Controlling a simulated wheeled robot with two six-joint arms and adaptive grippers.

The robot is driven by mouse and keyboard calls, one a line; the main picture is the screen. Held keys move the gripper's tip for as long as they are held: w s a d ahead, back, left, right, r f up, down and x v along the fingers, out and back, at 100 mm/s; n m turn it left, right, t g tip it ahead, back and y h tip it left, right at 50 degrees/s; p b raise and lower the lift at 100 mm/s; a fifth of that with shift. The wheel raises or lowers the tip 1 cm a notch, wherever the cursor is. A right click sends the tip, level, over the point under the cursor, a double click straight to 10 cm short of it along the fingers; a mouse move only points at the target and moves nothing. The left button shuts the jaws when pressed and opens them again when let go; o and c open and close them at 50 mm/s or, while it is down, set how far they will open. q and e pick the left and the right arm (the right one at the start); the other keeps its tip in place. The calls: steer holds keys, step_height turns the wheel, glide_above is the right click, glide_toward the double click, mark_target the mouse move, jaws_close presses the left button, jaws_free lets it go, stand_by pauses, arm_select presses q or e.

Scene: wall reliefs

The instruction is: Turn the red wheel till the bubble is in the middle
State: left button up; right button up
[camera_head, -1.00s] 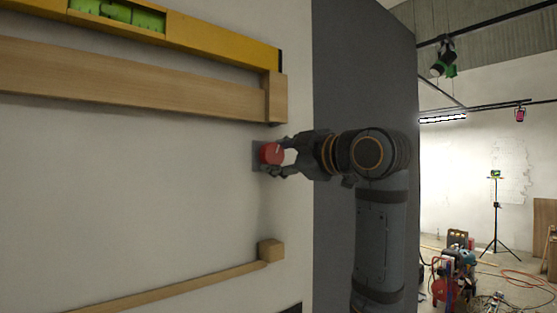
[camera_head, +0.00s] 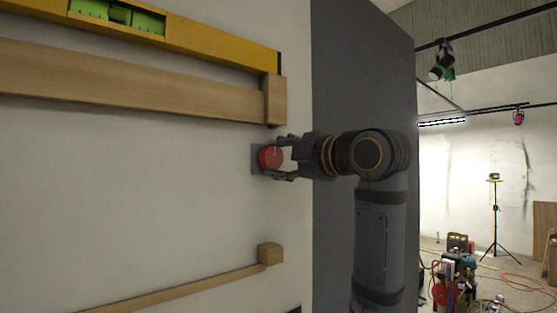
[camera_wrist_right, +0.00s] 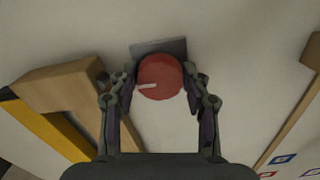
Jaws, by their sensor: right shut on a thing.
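The red wheel (camera_head: 270,157) sits on a small grey plate on the white wall and carries a pale line mark. In the wrist view the wheel (camera_wrist_right: 160,78) lies between both fingers, its pale mark pointing left. My right gripper (camera_head: 284,158) is shut on the wheel, one finger above and one below it; it also shows in the wrist view (camera_wrist_right: 158,88). The yellow level (camera_head: 225,42) lies above, with a green vial (camera_head: 90,8) cut by the top edge. Dark marks show in the vial; I cannot tell where the bubble is. My left gripper is not in view.
A wooden beam (camera_head: 140,84) with an end block (camera_head: 275,100) runs under the level, just above my gripper. A lower wooden strip (camera_head: 190,287) ends in a block (camera_head: 270,254). Bare wall lies left of the wheel.

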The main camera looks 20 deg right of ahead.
steer(key=shift+f, duration=0.2)
steer(key=o, duration=1.2)
steer(key=shift+s+r, duration=0.1)
steer(key=shift+s, duration=0.05)
steer(key=shift+c, duration=0.2)
steer(key=shift+s+r, duration=0.1)
steer(key=shift+s, duration=0.1)
steer(key=v, duration=1.1)
steer(key=shift+s, duration=0.35)
